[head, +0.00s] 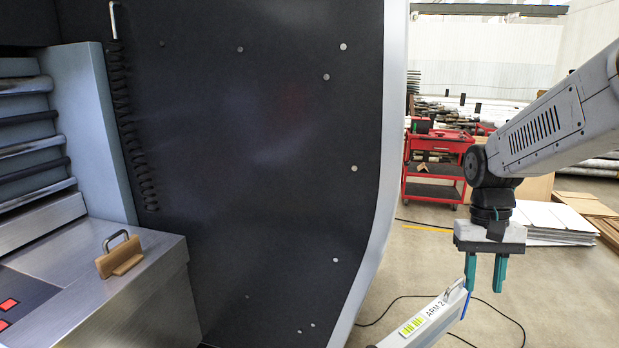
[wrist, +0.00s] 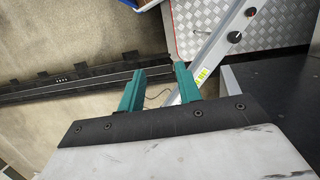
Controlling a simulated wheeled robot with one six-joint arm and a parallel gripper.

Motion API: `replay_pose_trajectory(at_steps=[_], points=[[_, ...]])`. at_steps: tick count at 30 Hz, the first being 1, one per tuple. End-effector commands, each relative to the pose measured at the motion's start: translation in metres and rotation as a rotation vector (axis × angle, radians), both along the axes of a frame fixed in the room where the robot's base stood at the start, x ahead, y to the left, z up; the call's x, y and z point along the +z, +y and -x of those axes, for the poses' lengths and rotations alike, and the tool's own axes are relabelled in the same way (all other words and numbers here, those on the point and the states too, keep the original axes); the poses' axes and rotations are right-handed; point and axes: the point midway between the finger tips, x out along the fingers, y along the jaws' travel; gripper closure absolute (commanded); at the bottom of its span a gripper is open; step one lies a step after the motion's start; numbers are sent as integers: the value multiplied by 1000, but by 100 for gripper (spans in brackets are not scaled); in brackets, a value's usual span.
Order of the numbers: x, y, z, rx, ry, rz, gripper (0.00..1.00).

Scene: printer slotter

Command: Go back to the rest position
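My gripper (head: 485,285) hangs pointing down at the right of the head view, just behind the end of a pale bar labelled ARM 2 (head: 425,326). Its two teal fingers are apart with nothing between them. In the wrist view the fingers of my gripper (wrist: 160,84) are also spread and empty. The pale bar with its yellow-green label and dark knobs (wrist: 218,50) runs diagonally past the right finger there; whether they touch I cannot tell.
A large machine with a black panel (head: 260,170) and metal rollers fills the left. A tan block with a handle (head: 120,258) sits on its metal ledge. A red cart (head: 435,168) stands behind. Black cables lie on the floor. A long black rail (wrist: 60,88) crosses the wrist view.

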Motion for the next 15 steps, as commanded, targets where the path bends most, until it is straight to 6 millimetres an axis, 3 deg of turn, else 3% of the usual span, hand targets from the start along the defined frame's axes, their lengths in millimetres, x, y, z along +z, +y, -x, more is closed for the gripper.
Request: replay_pose_trajectory(at_steps=[1,6,12,15], points=[[10,8,22,30,-19,-7,66],[29,27,88,119,-72,-29,66],[36,44,156,193,-156,-41,66],[37,49,181,210,-206,-40,66]])
